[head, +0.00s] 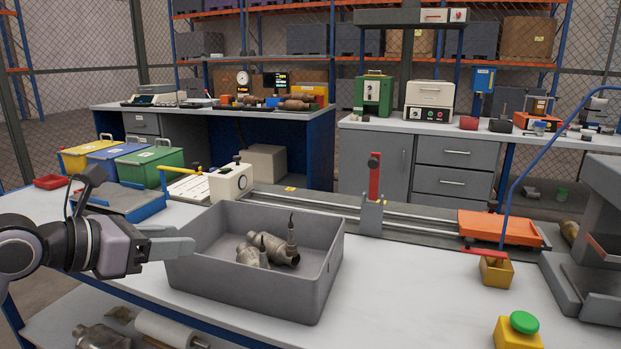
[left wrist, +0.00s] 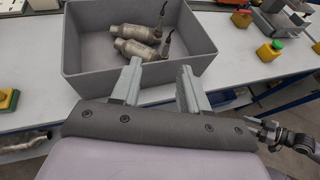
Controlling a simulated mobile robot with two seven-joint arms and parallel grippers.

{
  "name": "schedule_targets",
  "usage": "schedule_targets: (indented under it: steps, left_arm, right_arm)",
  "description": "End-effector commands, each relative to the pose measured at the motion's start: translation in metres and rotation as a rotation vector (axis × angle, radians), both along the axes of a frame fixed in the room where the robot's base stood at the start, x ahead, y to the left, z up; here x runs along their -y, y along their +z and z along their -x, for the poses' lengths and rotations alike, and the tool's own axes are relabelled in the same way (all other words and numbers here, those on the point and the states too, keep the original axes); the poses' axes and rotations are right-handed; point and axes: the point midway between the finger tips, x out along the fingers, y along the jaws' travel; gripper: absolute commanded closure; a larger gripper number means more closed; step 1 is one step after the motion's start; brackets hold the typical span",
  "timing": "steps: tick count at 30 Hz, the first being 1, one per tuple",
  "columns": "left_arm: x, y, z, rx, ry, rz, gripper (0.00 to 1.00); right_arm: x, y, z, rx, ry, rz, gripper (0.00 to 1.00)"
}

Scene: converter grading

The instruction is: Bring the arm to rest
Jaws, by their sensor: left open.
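My left gripper (head: 172,246) is at the left of the head view, just left of the grey bin and above the white table. In the left wrist view its two fingers (left wrist: 160,88) are apart, with nothing between them, and they point at the bin's near wall. The grey bin (head: 249,287) stands on the table and also fills the top of the left wrist view (left wrist: 85,77). Metal converters (head: 283,250) with upright sensor stubs lie in it; two show in the left wrist view (left wrist: 135,48).
A rail with an orange carriage (head: 498,228) runs behind the bin. A yellow box with a green button (head: 519,330) is at the front right. Yellow, blue and green lidded bins (head: 150,165) stand at the back left. The white tabletop (head: 420,290) right of the grey bin is clear.

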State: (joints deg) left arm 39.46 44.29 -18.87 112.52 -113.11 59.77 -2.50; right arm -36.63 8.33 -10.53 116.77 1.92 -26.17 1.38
Motion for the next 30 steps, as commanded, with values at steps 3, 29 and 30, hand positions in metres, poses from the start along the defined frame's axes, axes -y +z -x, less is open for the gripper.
schedule_targets:
  steps: [3,29,30]
  left_arm:
    - [0.038,-0.013,0.019,-0.111,-0.102,0.244,0.55]
    - [0.005,-0.202,0.135,-1.109,0.969,2.435,0.55]
    - [0.004,-0.221,0.151,-1.146,1.085,2.493,0.55]
  right_arm:
    - [-0.001,0.012,0.002,-0.002,0.001,0.0,0.55]
    - [0.014,0.077,0.005,0.016,-0.005,0.043,0.55]
    - [0.014,0.08,0.005,0.018,-0.005,0.042,0.55]
